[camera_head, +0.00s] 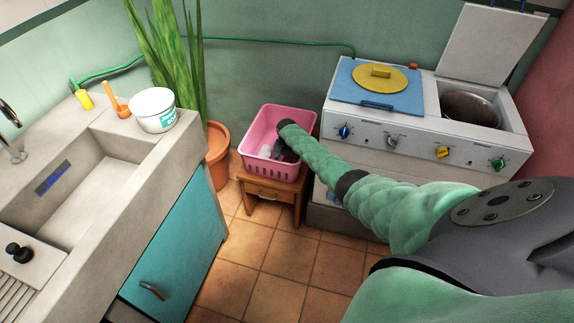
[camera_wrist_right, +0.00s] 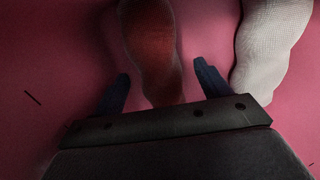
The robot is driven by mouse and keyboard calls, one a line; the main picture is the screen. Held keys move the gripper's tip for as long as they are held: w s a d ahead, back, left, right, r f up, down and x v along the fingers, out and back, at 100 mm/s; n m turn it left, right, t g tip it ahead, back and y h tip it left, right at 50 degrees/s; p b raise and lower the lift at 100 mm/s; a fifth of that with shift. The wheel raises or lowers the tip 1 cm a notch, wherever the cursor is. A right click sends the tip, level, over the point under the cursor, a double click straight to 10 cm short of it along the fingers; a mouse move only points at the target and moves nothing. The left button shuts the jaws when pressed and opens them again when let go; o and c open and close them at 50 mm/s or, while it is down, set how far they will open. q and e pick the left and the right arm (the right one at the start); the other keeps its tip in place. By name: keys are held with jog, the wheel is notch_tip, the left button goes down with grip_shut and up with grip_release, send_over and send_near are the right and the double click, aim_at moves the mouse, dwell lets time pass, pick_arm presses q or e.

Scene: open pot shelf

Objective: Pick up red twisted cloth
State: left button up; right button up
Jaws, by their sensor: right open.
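The red twisted cloth (camera_wrist_right: 152,50) lies in the pink basket in the right wrist view, its near end between the fingers of my right gripper (camera_wrist_right: 162,88). The gripper is open, with one finger on each side of the cloth. A white twisted cloth (camera_wrist_right: 270,45) lies just right of the right finger. In the head view my right gripper (camera_head: 285,152) reaches down into the pink basket (camera_head: 262,168), and the red cloth cannot be made out there. My left gripper is not in view.
The basket stands on a small wooden stool (camera_head: 268,190) between a potted plant (camera_head: 217,150) and the white stove (camera_head: 400,135). A white cloth (camera_head: 264,151) shows in the basket. The basket walls surround my gripper. The sink counter (camera_head: 160,150) is at left; the tiled floor in front is clear.

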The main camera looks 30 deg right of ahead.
jog(key=shift+f, duration=0.2)
jog(key=c, duration=1.2)
jog(key=shift+o, duration=0.2)
jog(key=shift+r, duration=0.15)
